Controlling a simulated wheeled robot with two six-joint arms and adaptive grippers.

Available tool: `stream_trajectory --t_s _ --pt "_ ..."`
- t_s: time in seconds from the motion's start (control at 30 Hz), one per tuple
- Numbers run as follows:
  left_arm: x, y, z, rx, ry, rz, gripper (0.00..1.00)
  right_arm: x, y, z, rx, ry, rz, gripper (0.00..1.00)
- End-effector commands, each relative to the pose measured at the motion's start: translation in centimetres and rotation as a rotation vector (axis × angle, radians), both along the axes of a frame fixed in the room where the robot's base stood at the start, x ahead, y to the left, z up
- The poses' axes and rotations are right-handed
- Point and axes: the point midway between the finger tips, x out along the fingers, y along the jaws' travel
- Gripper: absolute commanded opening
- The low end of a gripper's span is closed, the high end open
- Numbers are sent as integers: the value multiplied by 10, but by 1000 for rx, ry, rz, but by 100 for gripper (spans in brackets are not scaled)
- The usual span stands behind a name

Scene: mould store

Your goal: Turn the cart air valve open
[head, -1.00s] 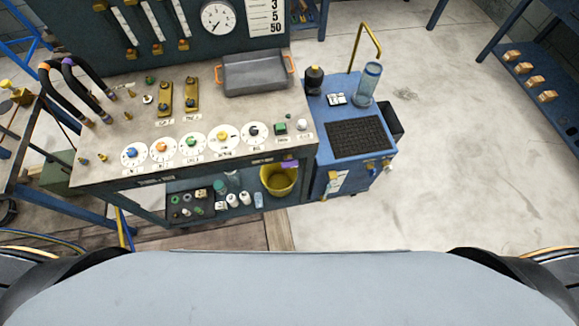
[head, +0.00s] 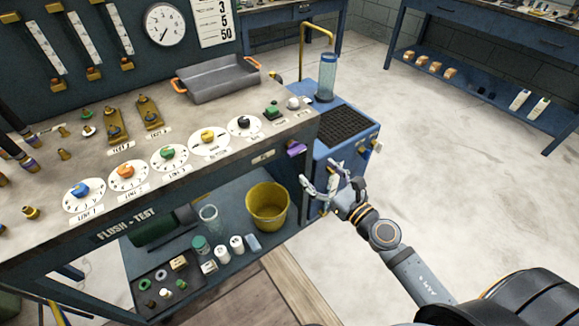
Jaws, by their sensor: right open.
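The blue cart (head: 332,150) stands at the right end of the bench, with a black mat (head: 343,125) on its top and a yellow bent handle (head: 317,30) at its back. My right gripper (head: 319,175) is open and empty, in front of the cart's near side. Its fingers overlap a pale plate and a small yellow part there, so I cannot make out the valve or its handle position. I cannot tell whether the gripper touches the cart. My left gripper is not in view.
The bench (head: 150,190) carries several dials and a grey tray (head: 218,80). Its lower shelf holds a yellow bucket (head: 268,205) beside the gripper. A clear cylinder (head: 327,75) stands on the cart. The floor (head: 470,180) to the right is open.

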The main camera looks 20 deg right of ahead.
Motion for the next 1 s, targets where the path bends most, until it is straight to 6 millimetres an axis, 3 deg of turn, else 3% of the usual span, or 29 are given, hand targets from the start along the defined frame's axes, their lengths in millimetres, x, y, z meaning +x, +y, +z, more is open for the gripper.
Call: stream_trajectory --t_s 0.17,0.33,0.6,0.97,1.0 --pt "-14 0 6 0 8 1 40 15 3 6 9 -2 -8 79" --pt "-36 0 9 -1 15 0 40 49 16 6 13 -1 -7 79" --pt "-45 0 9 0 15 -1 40 92 32 2 11 3 -5 79" --pt "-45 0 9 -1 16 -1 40 99 35 1 9 4 -4 79" --pt "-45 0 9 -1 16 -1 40 99 35 1 9 4 -4 75"
